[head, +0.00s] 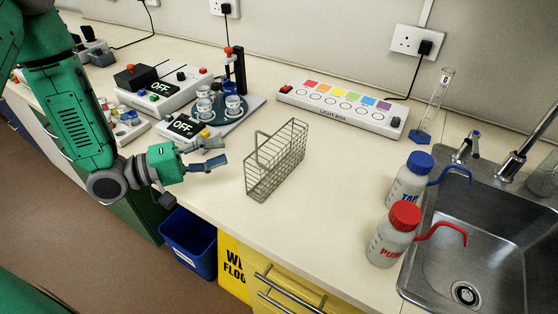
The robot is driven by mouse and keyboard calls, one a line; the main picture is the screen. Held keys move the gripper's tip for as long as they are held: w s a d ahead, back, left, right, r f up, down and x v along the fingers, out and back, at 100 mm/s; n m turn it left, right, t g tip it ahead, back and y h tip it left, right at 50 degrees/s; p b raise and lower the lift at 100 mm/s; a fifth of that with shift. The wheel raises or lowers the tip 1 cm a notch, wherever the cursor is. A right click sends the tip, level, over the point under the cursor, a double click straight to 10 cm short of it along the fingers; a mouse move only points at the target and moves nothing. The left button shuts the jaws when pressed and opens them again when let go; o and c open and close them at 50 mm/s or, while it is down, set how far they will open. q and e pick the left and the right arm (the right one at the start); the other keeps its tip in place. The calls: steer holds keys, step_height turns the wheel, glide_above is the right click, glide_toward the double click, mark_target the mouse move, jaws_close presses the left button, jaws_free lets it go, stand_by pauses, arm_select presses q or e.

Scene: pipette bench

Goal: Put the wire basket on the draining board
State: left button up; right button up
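The wire basket (276,163) is a grey mesh basket with a raised handle at its left end. It stands upright on the cream worktop, near the middle of the head view. My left gripper (198,176) is to the left of the basket, near the worktop's front edge. Its fingers are spread and empty, and a gap separates them from the basket. A steel sink (440,255) is at the right. I cannot make out a draining board; the sink unit runs out of the picture at the right. My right gripper is not in view.
A blue-capped bottle (409,182) and a red-capped bottle (394,235) stand between the basket and the sink, spouts over the basin. A light box (342,107) lies behind the basket. Glassware on a round stand (238,112) is behind the gripper.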

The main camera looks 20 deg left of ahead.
mark_target(270, 139)
arm_select(q)
steer(key=x, duration=0.7)
steer(key=shift+d, duration=0.45)
steer(key=w+d, duration=0.1)
steer(key=w, duration=0.1)
steer(key=w+d+p, duration=0.1)
steer(key=shift+w+d+f, duration=0.2)
steer(key=shift+w+f, duration=0.05)
steer(key=shift+w, duration=0.1)
steer(key=shift+w+d, duration=0.3)
steer(key=shift+d, duration=0.25)
jaws_close()
